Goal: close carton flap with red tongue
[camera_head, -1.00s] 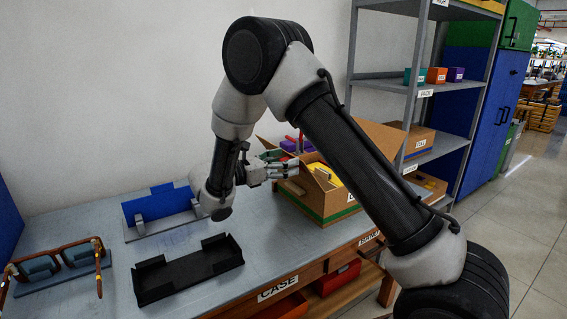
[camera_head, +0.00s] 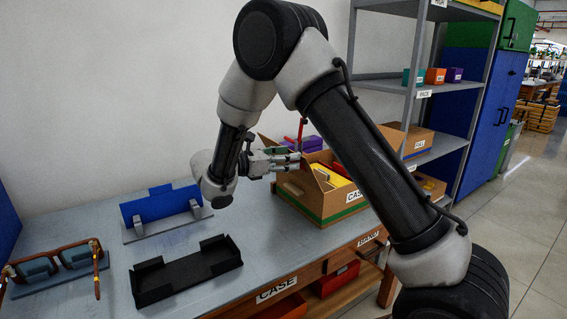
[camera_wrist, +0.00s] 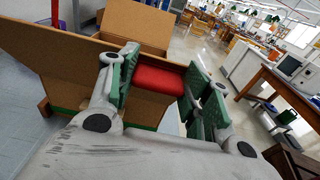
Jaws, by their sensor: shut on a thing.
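An open cardboard carton (camera_head: 338,208) with a "CASE" label stands on the right part of the bench. Yellow and red contents show inside it. My gripper (camera_head: 286,160) is at the carton's left side, above its near-left edge. In the wrist view my gripper (camera_wrist: 160,82) has its green-padded fingers on both sides of the red tongue (camera_wrist: 158,76) and is shut on it. The tongue is in front of a brown cardboard flap (camera_wrist: 150,106). Other flaps stand open. In the head view the held tongue is hidden by the fingers.
A thin red upright piece (camera_head: 301,130) and purple boxes (camera_head: 308,143) are behind the carton. On the bench lie a black tray (camera_head: 185,272), a blue holder (camera_head: 160,208) and brown eyeglass frames (camera_head: 55,262). A grey shelf rack (camera_head: 408,90) stands right.

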